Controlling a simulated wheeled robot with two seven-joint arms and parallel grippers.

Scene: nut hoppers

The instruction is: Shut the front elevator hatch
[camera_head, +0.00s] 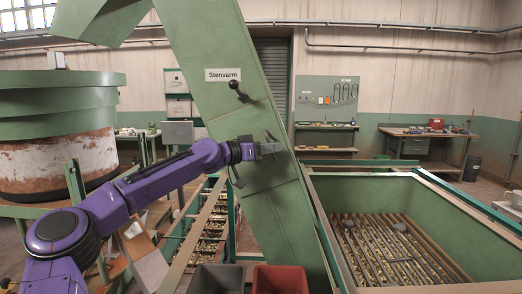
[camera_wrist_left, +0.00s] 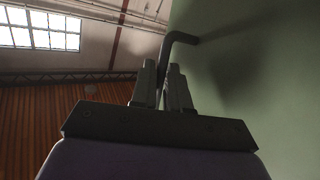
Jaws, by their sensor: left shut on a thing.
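The green slanted elevator (camera_head: 212,40) carries a sign reading "Stenvarm". My left gripper (camera_head: 268,149) is at the elevator's front face. In the left wrist view my left gripper (camera_wrist_left: 165,88) is shut on a dark bent handle (camera_wrist_left: 180,37), which sticks out from a green panel (camera_wrist_left: 290,90). I take this panel to be the front hatch; in the head view its lower part (camera_head: 275,205) shows below the gripper. How far the hatch stands open cannot be told. My right gripper is not in view.
A black lever (camera_head: 238,90) sits above the gripper on the elevator. A green hopper with a slatted floor (camera_head: 420,190) stands at right. Grey (camera_head: 216,279) and red (camera_head: 281,279) bins stand below. A large round green-rimmed vat (camera_head: 55,130) is at left.

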